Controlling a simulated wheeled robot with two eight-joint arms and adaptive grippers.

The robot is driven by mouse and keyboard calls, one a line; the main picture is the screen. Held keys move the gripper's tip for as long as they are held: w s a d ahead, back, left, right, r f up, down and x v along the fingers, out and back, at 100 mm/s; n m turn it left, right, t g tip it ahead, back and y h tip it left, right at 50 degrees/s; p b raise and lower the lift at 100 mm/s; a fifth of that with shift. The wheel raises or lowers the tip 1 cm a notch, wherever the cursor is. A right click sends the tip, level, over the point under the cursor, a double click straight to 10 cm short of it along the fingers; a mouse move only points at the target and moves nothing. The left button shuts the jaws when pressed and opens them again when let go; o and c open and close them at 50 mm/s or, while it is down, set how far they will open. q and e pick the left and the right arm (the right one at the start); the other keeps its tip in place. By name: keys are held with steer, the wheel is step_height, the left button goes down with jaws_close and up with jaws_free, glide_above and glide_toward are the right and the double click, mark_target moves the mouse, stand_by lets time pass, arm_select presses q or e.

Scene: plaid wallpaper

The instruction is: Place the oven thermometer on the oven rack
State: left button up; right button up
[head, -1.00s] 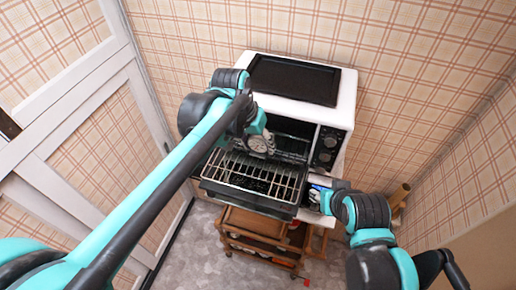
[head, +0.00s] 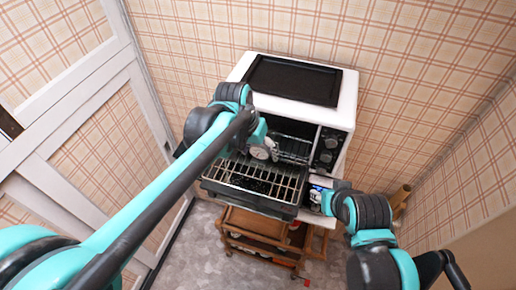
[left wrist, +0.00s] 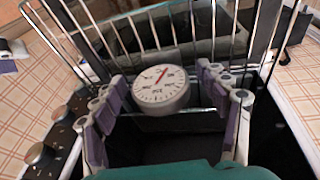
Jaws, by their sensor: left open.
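The oven thermometer (head: 260,152), a round white dial, is at the inner part of the oven rack (head: 280,184). In the left wrist view the dial (left wrist: 160,86) has a red needle and stands in front of the rack's wires (left wrist: 140,35). My left gripper (left wrist: 168,100) is open, with one finger on each side of the thermometer and narrow gaps showing. Whether the thermometer's base rests on the wires is hidden. My right gripper (head: 320,198) is low at the right front of the oven, partly hidden, and its jaws cannot be made out.
The white toaster oven (head: 343,107) has its door down and the rack out over it. A black tray (head: 293,80) lies on top. Control knobs (head: 327,149) are right of the opening. A wooden cart (head: 262,243) stands below. A white-framed panel is at the left.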

arm_select(q)
steer(key=v, duration=1.2)
steer(key=s+a+f+n+t+y, duration=0.2)
steer(key=s+a+f+n+t, duration=0.2)
steer(key=s+a+f, duration=0.7)
steer(key=a+f+t, duration=0.1)
steer(key=a+f, duration=0.1)
steer(key=a, duration=0.2)
steer(key=shift+f+b, duration=0.3)
steer(key=shift+f, duration=0.05)
steer(key=shift+a, duration=0.1)
step_height(320, 180, down, 33)
steer(key=b, duration=3.3)
